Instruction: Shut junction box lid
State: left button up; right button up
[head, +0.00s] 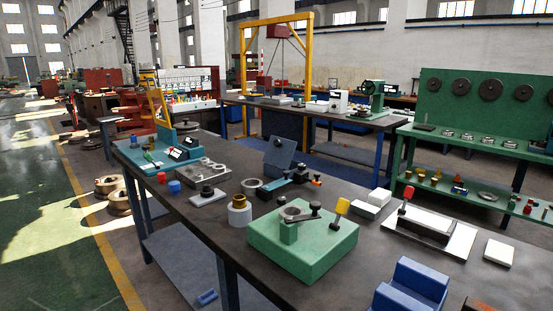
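A dark blue-grey box (272,168) with a raised, tilted panel (281,151) stands near the middle of the dark workbench (340,190). It looks like the junction box with its lid up, but it is small and I cannot make out its hinge or inside. Neither of my grippers shows in the head view.
A green block fixture (303,246) with a lever stands in front of the box. Metal rings, including a brass-topped cylinder (239,210), lie to its left. White blocks (371,203) and a blue V-shaped block (412,286) are to the right. A green-backed shelf (480,110) stands behind.

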aim_at(279, 152)
jog(key=i+j, duration=0.3)
jog(key=j, duration=0.2)
jog(key=i+j, duration=0.3)
jog(key=j, duration=0.2)
jog(key=i+j+u, duration=0.1)
jog(key=i+j, duration=0.2)
jog(key=j, duration=0.25)
jog(key=i+j, duration=0.3)
jog(key=j, duration=0.2)
